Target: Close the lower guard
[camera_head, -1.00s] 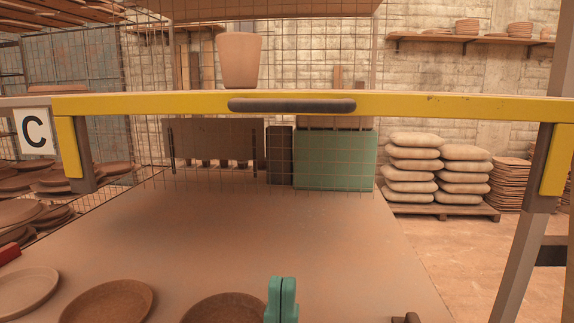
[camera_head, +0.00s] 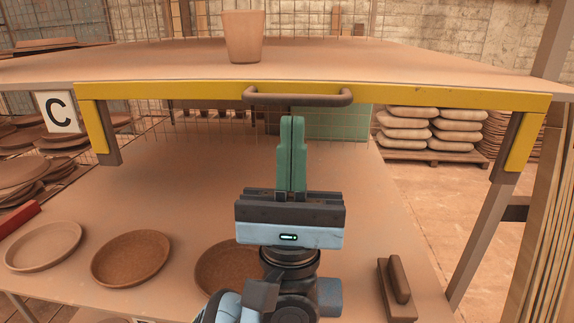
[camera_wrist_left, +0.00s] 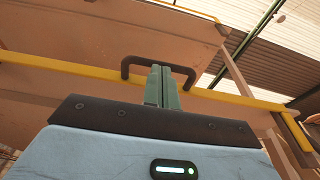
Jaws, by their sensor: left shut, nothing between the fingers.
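A yellow-edged guard frame (camera_head: 400,95) with short yellow side pieces spans the front of the shelf bay. A dark bar handle (camera_head: 330,98) is at the middle of its yellow edge. My left gripper (camera_head: 292,118) is shut and empty, its green fingers pointing up just below the handle in the head view. In the left wrist view, the gripper (camera_wrist_left: 161,68) overlaps the opening of the handle (camera_wrist_left: 128,66), beside the yellow bar (camera_wrist_left: 70,69). Contact with the handle cannot be told. My right gripper is not in view.
A clay pot (camera_head: 243,38) stands on the upper shelf (camera_head: 130,66). Brown plates (camera_head: 131,257) and a dark handled block (camera_head: 397,285) rest on the lower surface (camera_head: 190,190). A "C" sign (camera_head: 58,114) is at left. Stacked sacks (camera_head: 405,130) stand behind.

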